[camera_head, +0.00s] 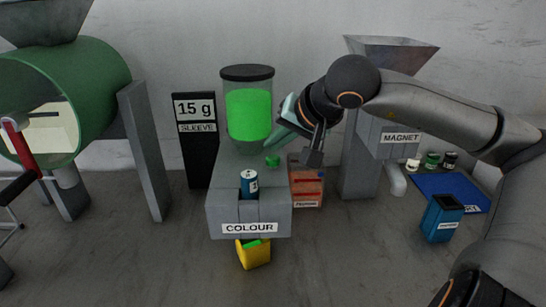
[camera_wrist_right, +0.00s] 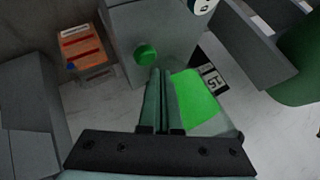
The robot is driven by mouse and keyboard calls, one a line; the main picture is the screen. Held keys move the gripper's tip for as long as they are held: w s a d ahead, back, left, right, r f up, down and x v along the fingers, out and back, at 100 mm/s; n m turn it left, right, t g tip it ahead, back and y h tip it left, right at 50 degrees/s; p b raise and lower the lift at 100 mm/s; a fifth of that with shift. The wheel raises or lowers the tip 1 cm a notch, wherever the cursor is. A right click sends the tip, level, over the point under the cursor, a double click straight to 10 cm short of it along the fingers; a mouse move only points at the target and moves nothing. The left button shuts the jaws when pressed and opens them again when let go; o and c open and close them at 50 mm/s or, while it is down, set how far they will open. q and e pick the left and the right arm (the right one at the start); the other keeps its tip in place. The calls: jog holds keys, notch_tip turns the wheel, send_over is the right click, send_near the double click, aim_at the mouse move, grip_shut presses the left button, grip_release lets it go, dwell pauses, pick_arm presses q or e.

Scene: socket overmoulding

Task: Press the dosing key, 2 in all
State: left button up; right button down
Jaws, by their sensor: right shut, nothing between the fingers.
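The dosing key is a round green button (camera_head: 272,160) on top of the grey COLOUR unit (camera_head: 222,203), beside the clear cylinder of green material (camera_head: 249,113). It also shows in the right wrist view as a green disc (camera_wrist_right: 146,54). My right gripper (camera_head: 270,144) is shut and empty, its teal fingers pointing down to the left just above the key. In the right wrist view its fingertips (camera_wrist_right: 161,72) appear just below and right of the key; I cannot tell whether they touch it. My left gripper is not in view.
A blue-and-white can (camera_head: 249,182) sits in the COLOUR unit's front, with a yellow bin (camera_head: 254,258) below. A "15 g SLEEVE" sign (camera_head: 195,125) stands left. An orange-red box (camera_head: 306,184), the MAGNET unit (camera_head: 386,140) and a blue bin (camera_head: 441,222) stand right.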

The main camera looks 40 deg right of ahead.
aim_at(276, 160)
dwell(1.2)
jog(key=shift+f, duration=0.1)
jog(key=shift+f+b, duration=0.35)
jog(key=shift+b, duration=0.25)
jog(key=shift+f+b, duration=0.65)
dwell(0.6)
jog(key=shift+r, duration=0.1)
jog(key=shift+r+p, duration=0.8)
jog(key=shift+r, duration=0.15)
jog(key=shift+r+p, duration=2)
jog(key=shift+r, duration=0.55)
